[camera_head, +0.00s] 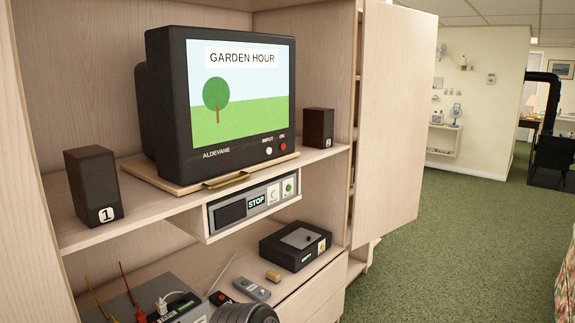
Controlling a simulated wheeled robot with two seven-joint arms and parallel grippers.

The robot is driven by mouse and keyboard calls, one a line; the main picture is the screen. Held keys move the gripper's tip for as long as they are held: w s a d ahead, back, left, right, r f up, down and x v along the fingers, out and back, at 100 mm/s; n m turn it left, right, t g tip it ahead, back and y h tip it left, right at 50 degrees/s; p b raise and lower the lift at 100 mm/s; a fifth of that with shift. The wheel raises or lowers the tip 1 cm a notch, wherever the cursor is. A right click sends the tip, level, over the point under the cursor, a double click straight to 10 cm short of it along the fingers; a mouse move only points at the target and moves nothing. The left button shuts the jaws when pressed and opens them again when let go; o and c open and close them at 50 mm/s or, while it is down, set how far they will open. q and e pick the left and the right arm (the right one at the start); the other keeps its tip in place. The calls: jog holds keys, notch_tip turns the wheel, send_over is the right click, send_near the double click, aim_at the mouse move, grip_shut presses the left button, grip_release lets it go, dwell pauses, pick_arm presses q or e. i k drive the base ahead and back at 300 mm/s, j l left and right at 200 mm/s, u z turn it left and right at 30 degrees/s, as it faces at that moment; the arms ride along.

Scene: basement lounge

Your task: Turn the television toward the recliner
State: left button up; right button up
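The television (160,112) is a black boxy set on the cabinet's upper shelf. Its lit screen (240,100) shows "GARDEN HOUR" with a tree and faces out toward the front right. It stands on a thin wooden board (150,177) with a brass handle (225,181) on its front edge. No thing in view is clearly the recliner. A patterned fabric piece (566,265) is cut off at the right edge, and I cannot tell what it is. Neither gripper is in view. A dark rounded part at the bottom edge is cut off and unclear.
A speaker marked 1 (93,186) stands left of the television and another speaker (318,128) right of it. A black box (295,246) and remote (251,289) lie below. An open cabinet door (390,130) stands right; green carpet (470,240) is clear.

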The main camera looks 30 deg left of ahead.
aim_at(211, 102)
jog(key=i, duration=3.3)
jog(key=u, duration=4.4)
